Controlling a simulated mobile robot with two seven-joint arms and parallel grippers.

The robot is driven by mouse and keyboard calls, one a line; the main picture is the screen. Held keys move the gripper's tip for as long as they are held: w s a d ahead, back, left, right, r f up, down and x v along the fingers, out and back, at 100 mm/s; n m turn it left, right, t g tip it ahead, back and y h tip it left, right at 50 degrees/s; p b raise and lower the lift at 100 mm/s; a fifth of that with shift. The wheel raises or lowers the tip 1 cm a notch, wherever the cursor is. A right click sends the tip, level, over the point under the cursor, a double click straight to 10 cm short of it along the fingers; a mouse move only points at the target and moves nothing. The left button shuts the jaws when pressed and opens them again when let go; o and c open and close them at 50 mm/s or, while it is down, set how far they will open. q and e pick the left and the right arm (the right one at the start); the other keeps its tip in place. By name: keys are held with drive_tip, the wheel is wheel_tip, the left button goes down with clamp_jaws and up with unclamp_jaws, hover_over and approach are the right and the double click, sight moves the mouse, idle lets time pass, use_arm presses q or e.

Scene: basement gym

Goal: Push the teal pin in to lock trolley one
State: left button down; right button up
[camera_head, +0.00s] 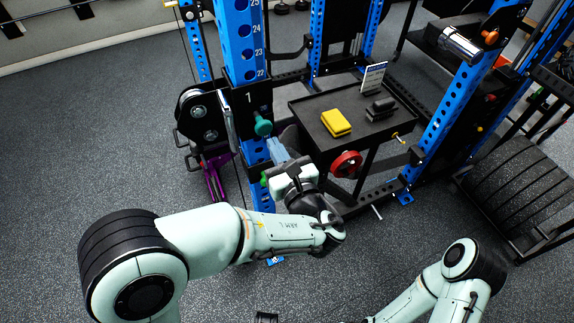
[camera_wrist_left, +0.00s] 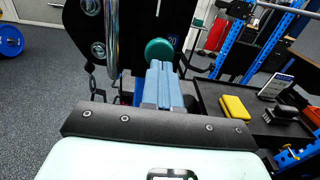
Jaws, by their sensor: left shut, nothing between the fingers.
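The teal pin (camera_head: 263,126) has a round knob and sticks out from the black trolley plate marked 1 (camera_head: 248,99) on the blue upright. In the left wrist view the teal knob (camera_wrist_left: 159,48) is straight beyond the fingertips. My left gripper (camera_head: 276,146) has its blue fingers closed together and empty, just below and right of the knob. The closed fingers (camera_wrist_left: 160,78) partly cover the knob's lower edge in the wrist view. I cannot tell whether they touch it. The pin's shaft is hidden. My right arm shows at lower right, but its gripper is out of view.
Floor at left is clear.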

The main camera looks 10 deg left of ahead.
sight(265, 129)
use_arm(q)
drive_tip(key=shift+x, duration=1.6)
drive_tip(key=shift+p+x, duration=0.45)
drive_tip(key=shift+x, duration=0.8)
drive_tip(key=shift+s+r, duration=0.1)
